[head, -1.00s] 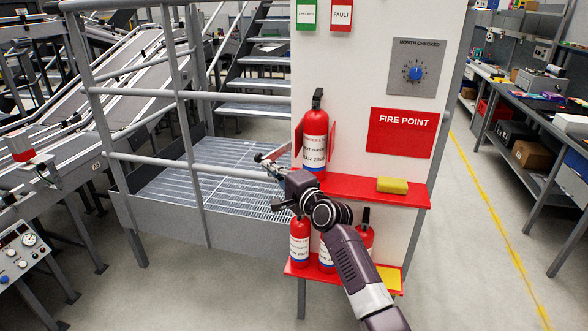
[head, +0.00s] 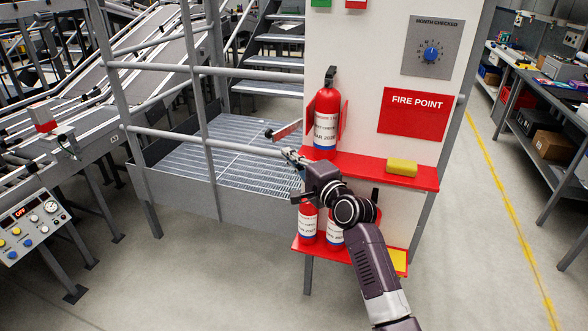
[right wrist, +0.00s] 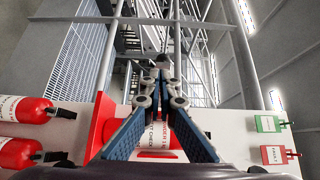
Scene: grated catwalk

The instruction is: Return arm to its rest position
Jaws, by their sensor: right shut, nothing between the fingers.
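My right arm reaches up from the bottom right in the head view, in front of the red shelves of the white fire point board (head: 365,25). My right gripper (head: 287,152) is at the board's left edge, beside the upper fire extinguisher (head: 327,115), and points toward the railing. In the right wrist view its two blue-grey fingers (right wrist: 160,82) come together at the tips with nothing held between them. The arm partly hides the lower extinguishers (head: 307,222). My left gripper is not in view.
A yellow block (head: 402,167) lies on the upper red shelf (head: 425,179). A grey railing (head: 245,70) and grated platform (head: 250,170) stand to the left. A workbench (head: 545,95) is at the right. The floor (head: 470,270) beside the board is clear.

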